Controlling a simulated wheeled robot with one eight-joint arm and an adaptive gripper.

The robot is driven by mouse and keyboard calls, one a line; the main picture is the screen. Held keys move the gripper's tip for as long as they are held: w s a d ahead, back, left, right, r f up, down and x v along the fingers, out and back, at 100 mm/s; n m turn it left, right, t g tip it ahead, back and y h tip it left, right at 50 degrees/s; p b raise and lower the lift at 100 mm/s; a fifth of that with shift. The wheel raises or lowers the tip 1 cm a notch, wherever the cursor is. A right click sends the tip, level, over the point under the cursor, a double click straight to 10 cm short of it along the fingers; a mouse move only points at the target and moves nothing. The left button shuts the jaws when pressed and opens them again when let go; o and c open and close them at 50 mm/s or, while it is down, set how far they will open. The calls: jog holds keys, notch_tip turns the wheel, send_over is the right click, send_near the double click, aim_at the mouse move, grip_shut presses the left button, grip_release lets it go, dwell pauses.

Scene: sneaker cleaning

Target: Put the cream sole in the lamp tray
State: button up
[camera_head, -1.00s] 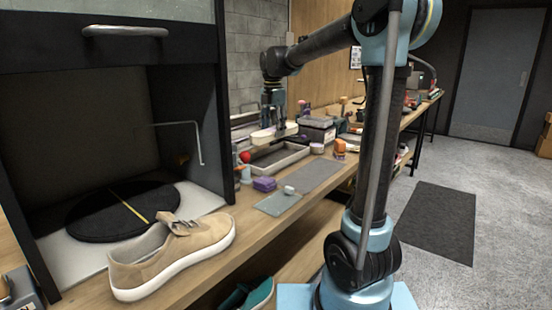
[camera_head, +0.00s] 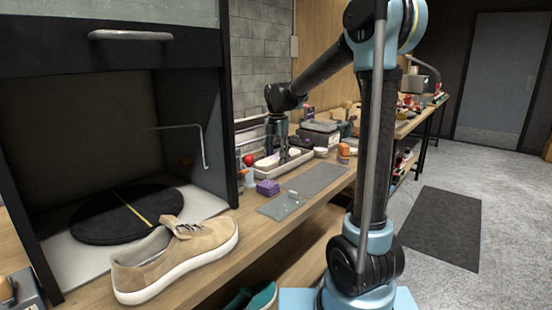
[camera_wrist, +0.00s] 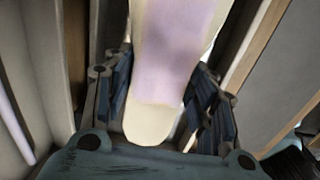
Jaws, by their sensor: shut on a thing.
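The cream sole (camera_wrist: 148,125), with a pale pink face, lies between the fingers of my gripper (camera_wrist: 160,95) in the wrist view. The fingers are shut on its sides, near its rounded end; the far end runs out of the picture. In the head view my gripper (camera_head: 280,152) points down into the long pale lamp tray (camera_head: 284,167) on the bench. The sole sits low within the tray's outline there. I cannot tell whether it touches the tray floor.
A tan sneaker (camera_head: 178,259) stands at the bench front beside a black round turntable (camera_head: 110,218) in a dark cabinet. A purple block (camera_head: 268,188), a red-topped bottle (camera_head: 249,170) and grey mats (camera_head: 318,180) lie near the tray. Boxes (camera_head: 320,133) stand behind it.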

aim_at(276, 158)
jog(key=o, duration=1.1)
jog(key=shift+o, duration=0.2)
notch_tip(276, 158, up, 12)
